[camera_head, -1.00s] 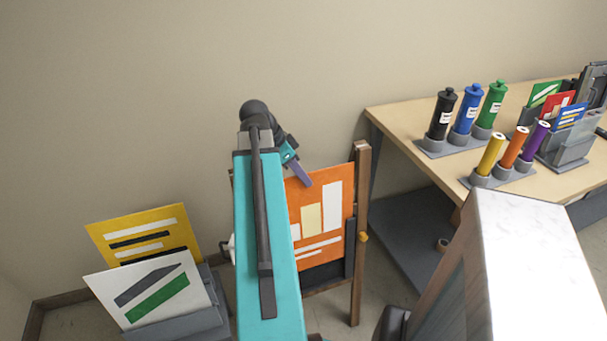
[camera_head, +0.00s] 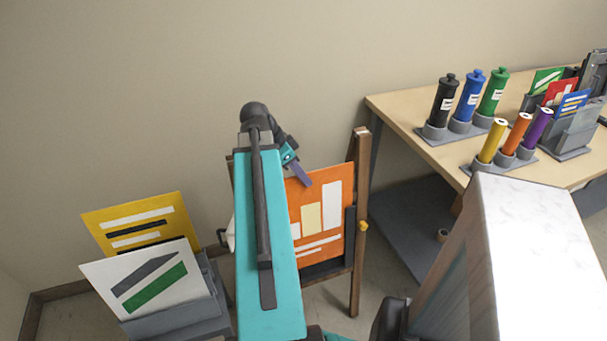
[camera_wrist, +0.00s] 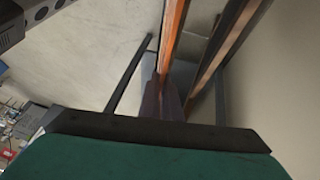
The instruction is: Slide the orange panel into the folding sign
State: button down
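The orange panel (camera_head: 330,202), with white and cream blocks, stands upright at the folding sign. The sign has a brown wooden frame (camera_head: 361,180), with dark side and lower holders (camera_head: 350,232) around the panel's right and lower edges. My gripper (camera_head: 300,174) is at the panel's top edge and appears shut on it; my arm hides the panel's left part. In the wrist view, the panel's orange edge (camera_wrist: 172,45) runs between the dark fingers (camera_wrist: 162,98). The sign's frame (camera_wrist: 230,40) is close beside it. Whether the panel's bottom is fully seated is hidden.
A grey rack (camera_head: 180,318) at lower left holds a yellow panel (camera_head: 140,225) and a white panel (camera_head: 150,285). A wooden table (camera_head: 410,115) at right bears bottles, rolls and card holders. The wall is close behind the sign.

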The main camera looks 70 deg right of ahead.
aim_at(305, 199)
jog(key=shift+s+a+f+b, duration=0.15)
jog(key=shift+f+b, duration=0.45)
jog(key=shift+f, duration=0.55)
jog(key=shift+s+a+f+b, duration=0.15)
jog(key=shift+f+b, duration=0.45)
jog(key=shift+f, duration=0.55)
jog(key=shift+s+a+f+b, duration=0.15)
jog(key=shift+f+b, duration=0.45)
jog(key=shift+f, duration=0.55)
jog(key=c, duration=1.9)
grip_release()
jog(key=shift+w+r, duration=0.1)
jog(key=v, duration=1.3)
jog(key=shift+r, duration=0.3)
jog(key=shift+a, duration=0.1)
